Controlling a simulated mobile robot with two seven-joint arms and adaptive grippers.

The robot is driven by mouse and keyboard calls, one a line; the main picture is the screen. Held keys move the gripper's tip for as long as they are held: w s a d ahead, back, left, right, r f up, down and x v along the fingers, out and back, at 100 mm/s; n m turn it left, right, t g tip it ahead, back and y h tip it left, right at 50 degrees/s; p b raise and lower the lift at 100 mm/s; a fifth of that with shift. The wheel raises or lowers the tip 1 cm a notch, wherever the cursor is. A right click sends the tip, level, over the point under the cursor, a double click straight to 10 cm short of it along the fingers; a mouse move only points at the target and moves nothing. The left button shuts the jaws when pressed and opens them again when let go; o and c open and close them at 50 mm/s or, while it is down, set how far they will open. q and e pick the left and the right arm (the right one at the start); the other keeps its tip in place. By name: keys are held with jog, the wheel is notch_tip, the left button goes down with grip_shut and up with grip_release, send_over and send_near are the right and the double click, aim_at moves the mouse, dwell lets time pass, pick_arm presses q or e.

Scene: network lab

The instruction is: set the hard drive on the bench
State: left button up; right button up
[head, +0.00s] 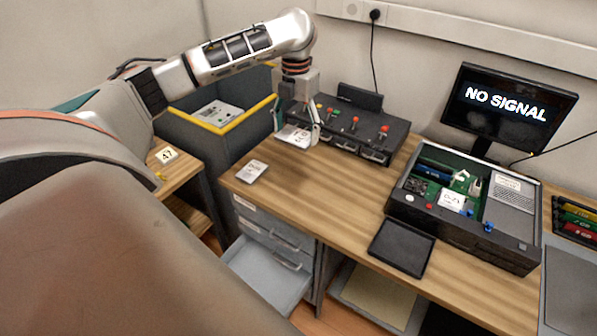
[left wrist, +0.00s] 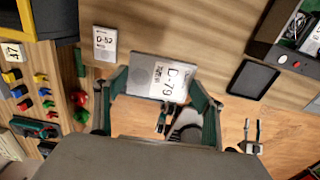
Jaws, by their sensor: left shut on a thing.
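My left gripper (head: 297,136) is shut on a flat grey hard drive (head: 294,135) with a white label. The left wrist view shows the drive (left wrist: 158,78) between the fingertips, its label reading D-79. The drive is over the wooden bench (head: 330,190), in front of the black switch box. I cannot tell whether its underside touches the wood. A second labelled drive, D-52 (head: 251,171), lies flat near the bench's left end and also shows in the left wrist view (left wrist: 104,43). My right gripper is not clearly seen.
The black switch box (head: 352,130) stands close behind the gripper. An open computer case (head: 465,205) and a black tray (head: 402,248) are to the right. A grey bin with a yellow rim (head: 222,128) is at left. A drawer (head: 265,275) hangs open below. The bench's middle is clear.

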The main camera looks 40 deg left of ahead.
pick_arm(q)
jog(key=shift+a+f, duration=0.1)
jog(key=shift+f, duration=0.15)
jog(key=b, duration=0.3)
send_over(296, 190)
notch_tip(296, 190, down, 14)
jog(key=shift+w+f, duration=0.1)
jog(key=shift+f, duration=0.8)
notch_tip(296, 190, down, 4)
jog(key=shift+r+b, duration=0.1)
jog(key=shift+b, duration=0.35)
jog(key=shift+r, duration=0.1)
pick_arm(e)
jog(key=shift+w+a+f+y, duration=0.2)
jog(key=shift+a+f, duration=0.2)
jog(key=shift+a, duration=0.05)
jog(key=shift+w+a+f+y, duration=0.15)
jog(key=shift+a+f+y, duration=0.05)
jog(key=shift+a+f, duration=0.2)
pick_arm(q)
jog(key=o, duration=1.2)
jog(key=shift+f, duration=0.2)
jog(key=shift+o, duration=0.4)
pick_arm(e)
jog(key=shift+r, duration=0.2)
jog(key=shift+w, duration=0.1)
